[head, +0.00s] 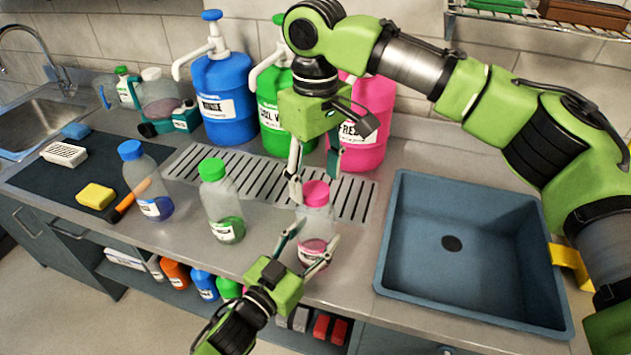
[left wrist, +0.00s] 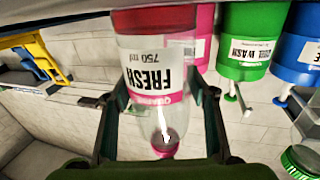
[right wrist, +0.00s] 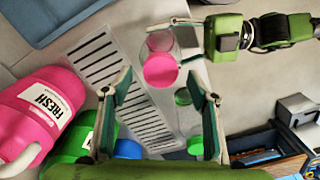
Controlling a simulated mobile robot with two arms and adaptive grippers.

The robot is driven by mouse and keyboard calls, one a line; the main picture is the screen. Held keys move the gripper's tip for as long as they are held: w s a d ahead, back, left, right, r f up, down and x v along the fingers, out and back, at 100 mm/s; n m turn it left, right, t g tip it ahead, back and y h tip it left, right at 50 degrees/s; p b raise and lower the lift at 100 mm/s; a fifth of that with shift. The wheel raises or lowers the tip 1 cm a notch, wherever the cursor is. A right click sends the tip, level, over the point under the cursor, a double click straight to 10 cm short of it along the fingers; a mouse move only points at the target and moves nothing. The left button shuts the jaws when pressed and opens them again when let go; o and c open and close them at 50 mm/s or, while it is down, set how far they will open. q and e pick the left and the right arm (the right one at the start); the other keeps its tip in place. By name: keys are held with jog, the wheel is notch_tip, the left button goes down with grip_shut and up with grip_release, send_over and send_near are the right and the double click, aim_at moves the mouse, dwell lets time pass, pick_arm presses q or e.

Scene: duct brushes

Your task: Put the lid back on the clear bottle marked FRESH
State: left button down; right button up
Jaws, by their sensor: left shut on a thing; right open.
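The clear FRESH bottle (head: 318,222) stands upright at the counter's front, pink liquid in its lower part. Its pink lid (head: 316,193) sits on its top; I cannot tell whether it is tight. My left gripper (head: 306,248) is shut on the bottle's body. In the left wrist view the FRESH label (left wrist: 158,75) is upside down and the lid (left wrist: 168,146) is at the bottom. My right gripper (head: 314,176) is open, pointing down just above the lid. In the right wrist view the lid (right wrist: 160,70) shows between the fingertips, apparently clear of them.
A green-lidded bottle (head: 221,205) and a blue-lidded bottle (head: 146,182) stand to the left. Blue, green and pink pump jugs (head: 368,110) stand behind. A blue basin (head: 470,250) is to the right. A slotted drain (head: 255,180) lies behind the bottles.

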notch_tip(320, 180, up, 10)
dwell(0.3)
jog(key=shift+r, duration=0.1)
pick_arm(q)
jog(key=c, duration=0.8)
grip_release()
jog(key=shift+c, duration=0.2)
jog(key=v, duration=1.2)
